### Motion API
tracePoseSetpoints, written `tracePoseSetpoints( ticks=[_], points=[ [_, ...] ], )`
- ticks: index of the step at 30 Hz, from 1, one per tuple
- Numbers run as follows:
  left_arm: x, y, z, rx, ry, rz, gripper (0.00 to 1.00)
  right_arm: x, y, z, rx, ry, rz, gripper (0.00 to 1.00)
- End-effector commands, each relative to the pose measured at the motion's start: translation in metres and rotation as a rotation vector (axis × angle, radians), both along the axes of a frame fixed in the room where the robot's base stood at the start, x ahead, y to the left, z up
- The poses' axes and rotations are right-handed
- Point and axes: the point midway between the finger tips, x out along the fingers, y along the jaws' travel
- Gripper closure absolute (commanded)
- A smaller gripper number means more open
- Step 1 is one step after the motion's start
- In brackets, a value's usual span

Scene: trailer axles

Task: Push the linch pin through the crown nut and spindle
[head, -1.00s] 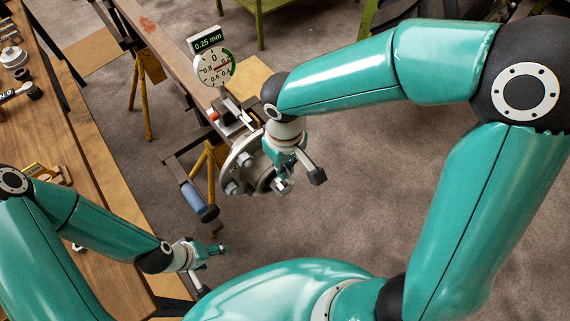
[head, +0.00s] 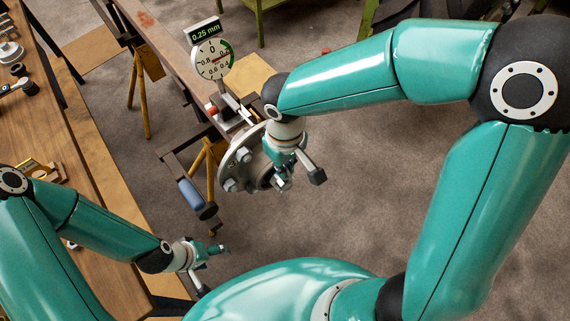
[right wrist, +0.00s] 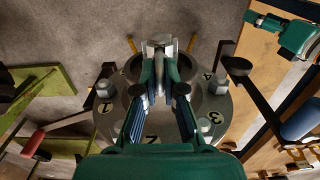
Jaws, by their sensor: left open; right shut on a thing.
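The wheel hub (head: 236,172), a round grey flange with several studs, sits at the end of the axle beam. In the right wrist view the hub flange (right wrist: 208,104) shows numbers beside its studs. My right gripper (head: 282,184) is at the hub's centre, its fingers (right wrist: 157,62) closed together on a small thing mostly hidden between them, apparently the linch pin. A bright metal piece shows at the fingertips; I cannot tell whether it is pin, nut or spindle. The crown nut and spindle are largely hidden behind the gripper. My left gripper (head: 211,268) is open and empty, low beside the bench.
A dial gauge (head: 214,60) reading 0.25 mm stands above the hub. A wooden workbench (head: 60,130) with small parts runs along the left. Yellow stands (head: 207,165) stand below the axle beam (head: 165,50). Carpeted floor right of the hub is clear.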

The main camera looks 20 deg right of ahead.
Motion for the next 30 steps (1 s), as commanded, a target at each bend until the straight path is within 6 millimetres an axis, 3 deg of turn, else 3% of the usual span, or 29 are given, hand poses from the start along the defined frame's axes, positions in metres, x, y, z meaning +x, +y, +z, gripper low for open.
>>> tracePoseSetpoints(
  ticks=[21, 22, 27, 30],
  points=[
    [0.0, 0.0, -0.012, 0.0, 0.0, 0.0, 0.27, 0.0, 0.0, -0.013, 0.0, 0.0, 0.0, 1.0],
    [0.0, 0.0, -0.012, 0.0, 0.0, 0.0, 0.27, 0.0, 0.0, -0.013, 0.0, 0.0, 0.0, 0.89],
    [0.0, 0.0, -0.012, 0.0, 0.0, 0.0, 0.27, 0.0, 0.0, -0.013, 0.0, 0.0, 0.0, 0.63],
    [0.0, 0.0, -0.012, 0.0, 0.0, 0.0, 0.27, 0.0, 0.0, -0.013, 0.0, 0.0, 0.0, 0.63]
  ],
)
